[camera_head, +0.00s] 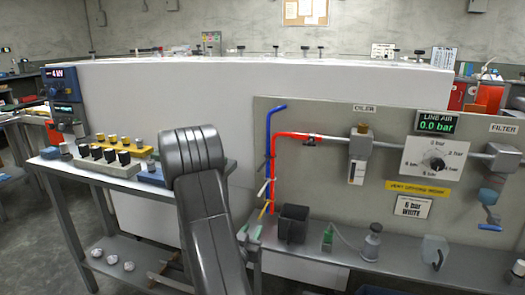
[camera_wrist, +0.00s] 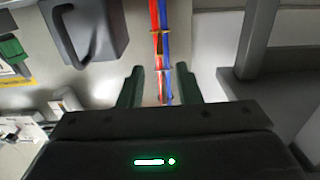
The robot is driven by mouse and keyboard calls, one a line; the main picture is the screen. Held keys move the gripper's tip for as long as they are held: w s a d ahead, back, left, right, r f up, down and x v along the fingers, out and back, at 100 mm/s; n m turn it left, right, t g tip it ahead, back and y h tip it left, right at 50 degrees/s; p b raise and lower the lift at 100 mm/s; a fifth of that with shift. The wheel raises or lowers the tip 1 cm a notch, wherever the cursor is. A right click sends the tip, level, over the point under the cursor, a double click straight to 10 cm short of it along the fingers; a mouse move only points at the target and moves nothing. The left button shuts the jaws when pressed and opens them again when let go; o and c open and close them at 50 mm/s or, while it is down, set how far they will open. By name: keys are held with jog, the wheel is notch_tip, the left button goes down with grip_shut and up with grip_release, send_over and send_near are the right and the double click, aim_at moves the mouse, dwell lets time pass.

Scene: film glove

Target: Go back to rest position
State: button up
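My gripper (camera_wrist: 164,80) shows in the wrist view with its two dark green fingers apart and nothing held between them. Red and blue hoses (camera_wrist: 162,40) pass behind the gap between the fingers; I cannot tell how far off they are. In the head view my dark grey arm rises in the lower middle, and my gripper is hidden behind it. The same red and blue hoses (camera_head: 270,160) run down the panel just right of my arm.
A grey panel (camera_head: 310,190) with gauges stands at right above a shelf. A black bin (camera_head: 293,223) sits on that shelf, close to my arm. A side bench (camera_head: 110,180) with valve blocks stands at left. Open floor (camera_head: 40,240) shows at lower left.

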aim_at(262, 213)
jog(key=x, duration=0.9)
jog(key=shift+r, duration=0.1)
jog(key=shift+w+d, duration=0.2)
jog(key=shift+w, duration=0.5)
